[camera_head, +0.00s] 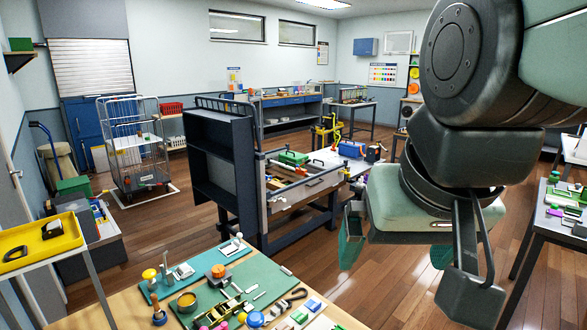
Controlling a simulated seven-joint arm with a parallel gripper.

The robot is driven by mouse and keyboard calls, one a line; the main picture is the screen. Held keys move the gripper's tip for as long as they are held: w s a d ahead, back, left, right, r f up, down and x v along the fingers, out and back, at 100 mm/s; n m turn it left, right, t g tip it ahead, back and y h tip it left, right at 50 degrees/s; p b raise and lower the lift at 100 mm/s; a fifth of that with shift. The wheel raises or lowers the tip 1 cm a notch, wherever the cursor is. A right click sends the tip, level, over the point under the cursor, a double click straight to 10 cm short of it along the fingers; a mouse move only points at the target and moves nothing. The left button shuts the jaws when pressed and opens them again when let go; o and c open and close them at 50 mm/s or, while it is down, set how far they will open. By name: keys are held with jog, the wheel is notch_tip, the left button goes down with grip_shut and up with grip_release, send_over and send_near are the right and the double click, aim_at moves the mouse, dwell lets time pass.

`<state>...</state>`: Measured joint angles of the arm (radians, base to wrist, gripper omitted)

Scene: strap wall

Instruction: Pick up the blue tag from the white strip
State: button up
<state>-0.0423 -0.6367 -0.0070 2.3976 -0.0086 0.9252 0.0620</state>
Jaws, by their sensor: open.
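On the near wooden table, at the bottom of the head view, small coloured pieces sit on what looks like a white strip (322,308). One is a blue piece (313,304) that looks like the blue tag, with a green piece (299,316) beside it. They are small, so I cannot tell how the tag is fixed. My gripper (396,252) is open, with teal-padded fingers hanging down. It is above and to the right of the pieces in the picture, clear of the table. Nothing shows between its fingers.
Green mats (240,283) on the near table hold several tools and small parts close to the strip. A dark shelf unit (218,165) and a workbench (300,195) stand behind. A yellow tray (38,243) is at left, and a cluttered table (545,235) at right.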

jog(key=s, duration=0.1)
jog(key=f, duration=0.1)
jog(key=s, duration=0.1)
jog(key=shift+s+d+f+n, duration=0.15)
jog(key=shift+s+f+n, duration=0.1)
jog(key=shift+s+n, duration=0.1)
jog(key=c, duration=1.6)
jog(key=shift+w, duration=0.1)
